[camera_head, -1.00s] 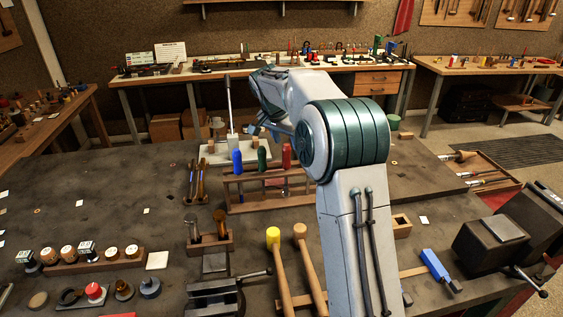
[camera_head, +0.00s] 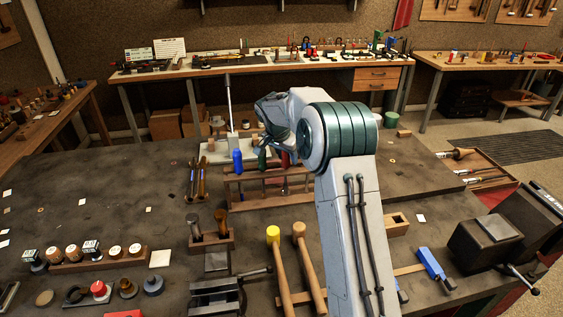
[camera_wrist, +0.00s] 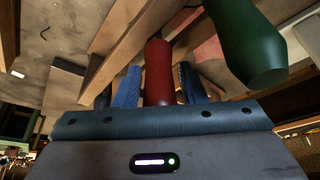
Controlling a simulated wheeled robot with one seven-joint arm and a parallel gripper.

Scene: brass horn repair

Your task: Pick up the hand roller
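A wooden rack (camera_head: 240,192) on the dark bench holds tools with a blue handle (camera_head: 238,161), a green handle (camera_head: 263,160) and a red handle (camera_head: 286,160). I cannot tell from their handles which is the hand roller. In the wrist view the red handle (camera_wrist: 159,70) lies between the two blue fingers of my gripper (camera_wrist: 159,86), which are apart, with narrow gaps beside it. The green handle (camera_wrist: 243,42) is outside the fingers at upper right. In the head view my arm partly covers the red handle and hides the fingertips.
Two mallets (camera_head: 274,238) lie in front of the rack. A small holder (camera_head: 211,242) with two upright tools stands front left of it, and a vise (camera_head: 485,240) is at right. A white board with an upright lever (camera_head: 229,105) stands behind the rack. The left bench has free room.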

